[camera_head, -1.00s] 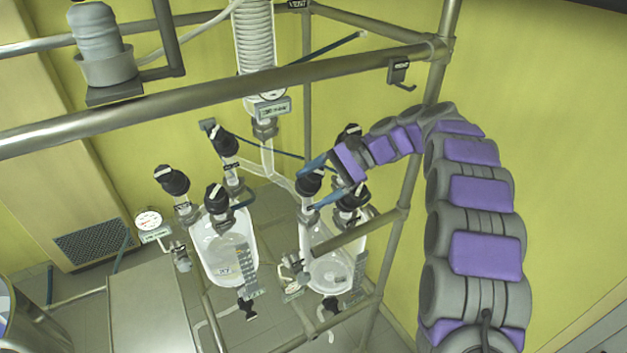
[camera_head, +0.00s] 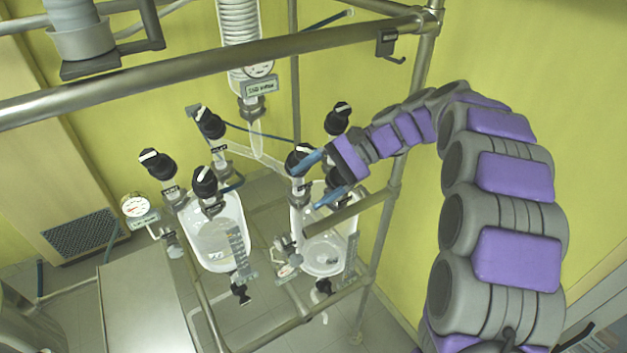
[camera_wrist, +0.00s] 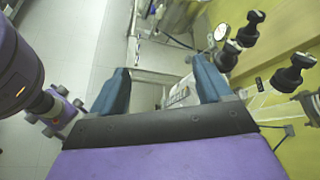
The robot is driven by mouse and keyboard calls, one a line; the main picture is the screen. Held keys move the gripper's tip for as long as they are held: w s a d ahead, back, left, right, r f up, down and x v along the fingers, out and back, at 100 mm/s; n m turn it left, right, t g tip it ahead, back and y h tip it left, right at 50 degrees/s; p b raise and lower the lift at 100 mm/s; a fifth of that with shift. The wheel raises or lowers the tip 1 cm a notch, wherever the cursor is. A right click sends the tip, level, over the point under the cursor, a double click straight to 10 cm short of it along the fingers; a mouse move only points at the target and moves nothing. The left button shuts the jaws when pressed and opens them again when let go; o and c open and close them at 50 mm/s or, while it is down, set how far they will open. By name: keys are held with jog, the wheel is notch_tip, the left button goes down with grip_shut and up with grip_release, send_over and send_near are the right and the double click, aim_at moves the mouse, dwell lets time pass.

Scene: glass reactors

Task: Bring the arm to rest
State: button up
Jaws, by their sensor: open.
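My arm arches in from the right in the head view. My gripper (camera_head: 321,180) is at its end, with two blue fingers spread apart and pointing left. In the head view the fingers overlap the valves above the right glass vessel (camera_head: 324,245); I cannot tell whether they touch. In the wrist view my gripper (camera_wrist: 161,88) shows both fingers wide apart with nothing held between them. Past the right finger, black-knobbed valves (camera_wrist: 290,75) show in the wrist view. Part of the right vessel's top is hidden behind the gripper.
A left glass vessel (camera_head: 217,240) hangs beside the right one, under black-knobbed valves (camera_head: 205,182). A metal rail (camera_head: 200,72) crosses above, and a frame post (camera_head: 380,235) stands behind the arm. A gauge (camera_head: 136,205) is at left. Open yellow wall (camera_head: 540,75) lies at right.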

jog(key=s+d+f+n+t+h+b, duration=0.1)
jog(key=s+d+f+n+h+b, duration=0.1)
jog(key=s+d+f+b, duration=0.3)
jog(key=s+d+f+n+t+h+b, duration=0.1)
jog(key=s+d+f+n+h+b, duration=0.1)
jog(key=s+d+f+h+b, duration=0.3)
jog(key=s+d+f+n+h+b, duration=0.2)
jog(key=s+d+f+h+b, duration=0.2)
jog(key=s+f+b, duration=0.7)
jog(key=s+d+f, duration=0.1)
jog(key=s+f, duration=0.7)
jog(key=s, duration=0.4)
jog(key=shift+s+d+f+n+t, duration=0.2)
jog(key=shift+d+n+t, duration=0.15)
jog(key=shift+n+t, duration=0.05)
